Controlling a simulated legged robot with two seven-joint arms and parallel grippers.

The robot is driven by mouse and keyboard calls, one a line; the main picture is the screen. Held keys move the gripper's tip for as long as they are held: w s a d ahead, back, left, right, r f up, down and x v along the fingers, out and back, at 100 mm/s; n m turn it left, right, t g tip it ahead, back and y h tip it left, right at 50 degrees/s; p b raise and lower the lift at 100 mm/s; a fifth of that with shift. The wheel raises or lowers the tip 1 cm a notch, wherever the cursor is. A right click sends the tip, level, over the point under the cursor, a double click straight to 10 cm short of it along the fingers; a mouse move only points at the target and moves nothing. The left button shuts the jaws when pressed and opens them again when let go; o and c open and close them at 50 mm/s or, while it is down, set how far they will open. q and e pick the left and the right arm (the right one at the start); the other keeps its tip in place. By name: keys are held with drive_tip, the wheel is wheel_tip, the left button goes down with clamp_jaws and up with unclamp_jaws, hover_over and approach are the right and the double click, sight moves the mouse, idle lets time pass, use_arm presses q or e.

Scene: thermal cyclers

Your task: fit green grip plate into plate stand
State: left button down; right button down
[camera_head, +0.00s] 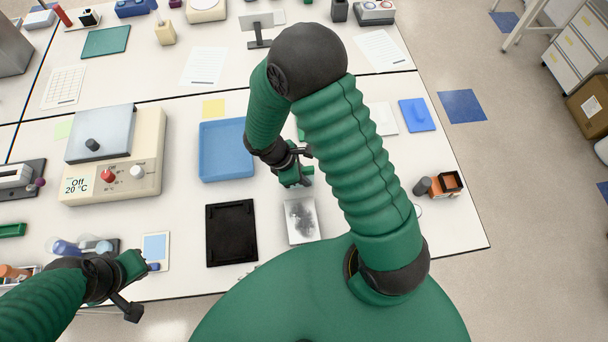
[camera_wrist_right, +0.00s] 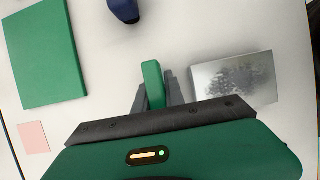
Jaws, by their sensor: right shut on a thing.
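My right gripper (camera_head: 299,180) hangs over the table behind the smudged grey plate. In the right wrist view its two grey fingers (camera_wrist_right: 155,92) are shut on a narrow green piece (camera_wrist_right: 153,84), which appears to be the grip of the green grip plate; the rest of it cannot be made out. A flat black rimmed tray (camera_head: 231,232) lies to the front left of that gripper. It may be the plate stand, but I cannot be sure. My left gripper (camera_head: 138,283) is at the front left; its fingers are unclear.
A blue tray (camera_head: 227,150), a cycler (camera_head: 140,176) and a blue plate (camera_head: 416,115) stand around. My right arm hides the middle.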

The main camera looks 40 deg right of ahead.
drive_tip(key=c, duration=1.6)
unclamp_jaws()
drive_tip(key=shift+d, duration=0.15)
drive_tip(key=shift+o, duration=1)
drive_tip(key=shift+s, duration=0.15)
drive_tip(key=shift+a+r, duration=0.1)
drive_tip(key=shift+a, duration=0.15)
